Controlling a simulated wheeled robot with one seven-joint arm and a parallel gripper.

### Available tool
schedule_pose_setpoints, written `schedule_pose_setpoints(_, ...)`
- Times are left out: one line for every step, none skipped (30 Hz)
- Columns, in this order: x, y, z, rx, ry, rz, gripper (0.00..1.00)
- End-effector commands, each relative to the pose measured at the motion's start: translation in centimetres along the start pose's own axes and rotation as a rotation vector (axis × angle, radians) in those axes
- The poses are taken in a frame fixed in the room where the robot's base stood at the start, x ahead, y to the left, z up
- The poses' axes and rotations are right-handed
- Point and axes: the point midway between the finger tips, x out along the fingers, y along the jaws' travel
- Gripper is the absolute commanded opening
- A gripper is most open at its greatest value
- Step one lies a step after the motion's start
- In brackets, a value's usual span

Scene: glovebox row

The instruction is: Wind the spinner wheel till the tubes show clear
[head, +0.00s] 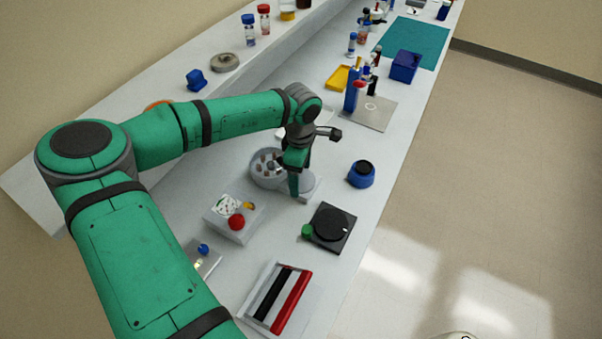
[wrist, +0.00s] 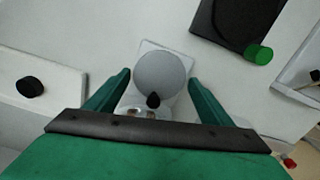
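The spinner (head: 262,183) stands on the bench in the head view, with a round grey bowl holding several brown-tipped tubes (head: 266,157). In the wrist view its pale grey round wheel (wrist: 160,70) sits on a white base, with a small black knob (wrist: 153,100) at the wheel's near edge. My gripper (head: 294,190) is low over the right side of the spinner. In the wrist view my gripper (wrist: 159,77) is open, one green finger on each side of the wheel, with gaps showing. The tubes' contents are too small to judge, and my wrist hides part of the spinner.
A black device with a dial (head: 331,227) and green button lies to the front right. A white box with a red knob (head: 236,222) stands in front. A blue round pot (head: 362,174) is to the right. A rack with black and red bars (head: 279,299) lies nearer.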

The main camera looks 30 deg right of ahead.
Motion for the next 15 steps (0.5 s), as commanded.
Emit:
schedule_pose_setpoints(0.0,0.03,0.06,0.001,0.0,0.0,0.61)
schedule_pose_setpoints(0.0,0.03,0.08,0.001,0.0,0.0,0.54)
schedule_pose_setpoints(-0.01,0.03,0.1,0.002,0.0,0.0,0.45)
schedule_pose_setpoints(-0.01,0.03,0.11,0.002,0.0,0.0,0.44)
schedule_pose_setpoints(-0.01,0.03,0.13,0.002,0.0,-0.001,0.44)
schedule_pose_setpoints(-0.01,0.15,0.14,-0.001,0.0,-0.001,0.44)
schedule_pose_setpoints(-0.01,0.1,0.16,0.001,-0.001,-0.001,0.44)
schedule_pose_setpoints(-0.01,0.09,0.17,0.002,-0.001,-0.001,0.44)
schedule_pose_setpoints(0.0,0.09,0.19,0.005,-0.001,0.0,0.44)
schedule_pose_setpoints(0.01,0.09,0.21,0.008,-0.001,0.0,0.44)
schedule_pose_setpoints(0.01,0.1,0.22,0.011,-0.001,0.0,0.44)
schedule_pose_setpoints(0.0,0.1,0.22,0.017,-0.001,0.0,0.44)
schedule_pose_setpoints(-0.01,0.1,0.22,0.022,-0.001,0.0,0.44)
schedule_pose_setpoints(-0.01,0.11,0.22,0.029,-0.003,0.001,0.44)
schedule_pose_setpoints(0.02,0.08,0.2,0.04,-0.004,0.001,0.44)
